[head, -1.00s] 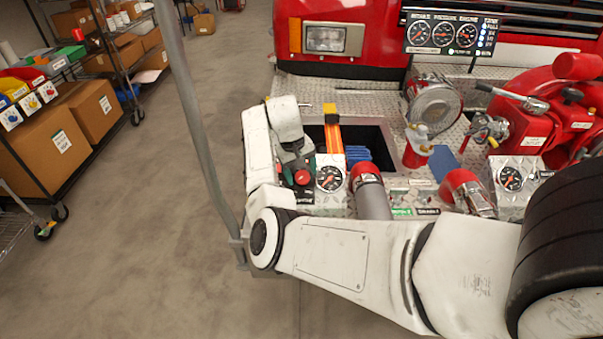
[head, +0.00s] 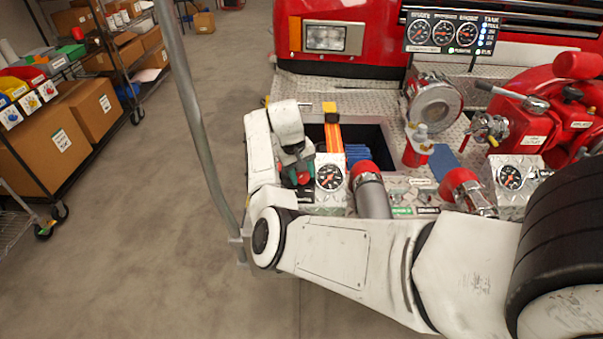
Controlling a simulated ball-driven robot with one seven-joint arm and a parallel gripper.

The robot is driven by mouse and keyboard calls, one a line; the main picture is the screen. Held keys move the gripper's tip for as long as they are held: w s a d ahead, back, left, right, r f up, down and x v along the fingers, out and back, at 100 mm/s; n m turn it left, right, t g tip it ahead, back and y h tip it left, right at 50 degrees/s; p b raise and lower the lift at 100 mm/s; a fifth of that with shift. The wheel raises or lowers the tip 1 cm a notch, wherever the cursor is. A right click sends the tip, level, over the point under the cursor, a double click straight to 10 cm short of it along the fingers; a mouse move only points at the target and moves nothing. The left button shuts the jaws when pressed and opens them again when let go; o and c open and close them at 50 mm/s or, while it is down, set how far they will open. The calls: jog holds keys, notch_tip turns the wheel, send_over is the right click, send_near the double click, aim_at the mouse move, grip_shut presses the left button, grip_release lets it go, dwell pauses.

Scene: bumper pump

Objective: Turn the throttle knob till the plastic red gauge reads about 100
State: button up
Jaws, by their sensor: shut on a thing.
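My gripper (head: 302,174) is at the front left of the bumper, shut on the small red throttle knob (head: 304,179). The gripper hides most of the knob. Just right of it is a black-faced round gauge (head: 330,177) with an orange-red needle. A similar gauge (head: 510,178) sits on a plate at the right. A panel (head: 454,33) at the back holds three more round dials. The numbers are too small to read, and I cannot tell which gauge is the plastic red one.
A red-capped pipe (head: 371,190) stands close right of the near gauge. Behind the gripper is an open well with an orange bar (head: 333,134) and blue folded hose (head: 358,154). A grey pole (head: 196,120) rises left of my arm.

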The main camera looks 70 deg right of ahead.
jog(key=shift+r+m, duration=0.1)
jog(key=shift+m, duration=0.2)
jog(key=shift+c, duration=0.4)
jog(key=m+t+p, duration=0.1)
jog(key=m+y+p, duration=0.1)
jog(key=m, duration=0.1)
jog(key=shift+s+d+r+t+p, duration=0.1)
jog(key=shift+s+t+p, duration=0.05)
jog(key=shift+t+p, duration=0.2)
jog(key=m+t+p, duration=0.2)
jog(key=m, duration=0.2)
jog(key=shift+s+y, duration=0.15)
jog(key=shift+y, duration=0.15)
jog(key=m+t+p, duration=0.2)
jog(key=m, duration=0.2)
jog(key=shift+s+p, duration=0.15)
jog(key=shift+p, duration=0.25)
jog(key=m, duration=0.1)
jog(key=m+t+p, duration=0.1)
jog(key=m+t+h, duration=0.1)
jog(key=m, duration=0.1)
jog(key=shift+s+f, duration=0.1)
jog(key=shift+f, duration=0.2)
jog(key=shift+m, duration=0.4)
jog(key=o, duration=1.1)
jog(key=shift+c, duration=0.2)
